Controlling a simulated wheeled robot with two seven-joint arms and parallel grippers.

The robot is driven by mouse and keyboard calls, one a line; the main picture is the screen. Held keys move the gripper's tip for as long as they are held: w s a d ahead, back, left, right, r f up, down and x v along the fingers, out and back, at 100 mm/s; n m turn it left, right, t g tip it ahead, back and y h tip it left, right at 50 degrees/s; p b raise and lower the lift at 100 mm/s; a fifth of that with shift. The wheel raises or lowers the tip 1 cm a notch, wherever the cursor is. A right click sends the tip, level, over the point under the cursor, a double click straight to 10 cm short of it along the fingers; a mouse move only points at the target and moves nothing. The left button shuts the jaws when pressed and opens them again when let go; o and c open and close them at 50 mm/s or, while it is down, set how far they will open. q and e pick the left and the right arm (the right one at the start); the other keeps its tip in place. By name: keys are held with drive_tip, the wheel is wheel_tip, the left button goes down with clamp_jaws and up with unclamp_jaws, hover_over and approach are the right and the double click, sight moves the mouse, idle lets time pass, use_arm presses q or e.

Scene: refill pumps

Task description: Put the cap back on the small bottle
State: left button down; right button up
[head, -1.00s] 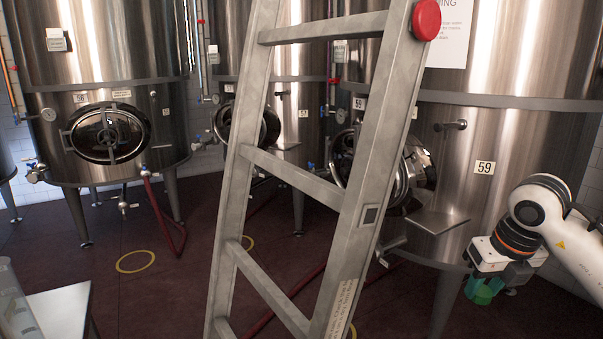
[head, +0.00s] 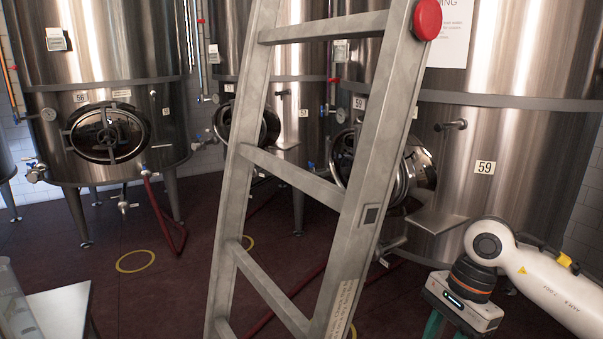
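My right gripper (head: 452,322) is at the bottom right of the head view, pointing down. Teal-green parts show just below its body, but the bottom edge of the picture cuts them off. I cannot tell whether it is open or what, if anything, it holds. My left gripper is not in view. I cannot make out the small bottle or its cap.
A metal ladder (head: 262,163) with a red end cap stands close in front. Large steel tanks (head: 480,135) with hatches and valves line the back. A clear container (head: 12,305) is by a grey tabletop (head: 62,308) at lower left. Red hoses cross the dark floor.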

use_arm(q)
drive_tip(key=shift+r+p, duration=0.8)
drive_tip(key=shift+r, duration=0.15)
use_arm(e)
drive_tip(key=s+a+f+n+g+h, duration=0.1)
drive_tip(key=s+a+n+h, duration=0.2)
drive_tip(key=n, duration=1)
drive_tip(key=shift+s+a+f+g, duration=0.3)
drive_tip(key=shift+s+f+g, duration=0.1)
drive_tip(key=shift+s, duration=0.65)
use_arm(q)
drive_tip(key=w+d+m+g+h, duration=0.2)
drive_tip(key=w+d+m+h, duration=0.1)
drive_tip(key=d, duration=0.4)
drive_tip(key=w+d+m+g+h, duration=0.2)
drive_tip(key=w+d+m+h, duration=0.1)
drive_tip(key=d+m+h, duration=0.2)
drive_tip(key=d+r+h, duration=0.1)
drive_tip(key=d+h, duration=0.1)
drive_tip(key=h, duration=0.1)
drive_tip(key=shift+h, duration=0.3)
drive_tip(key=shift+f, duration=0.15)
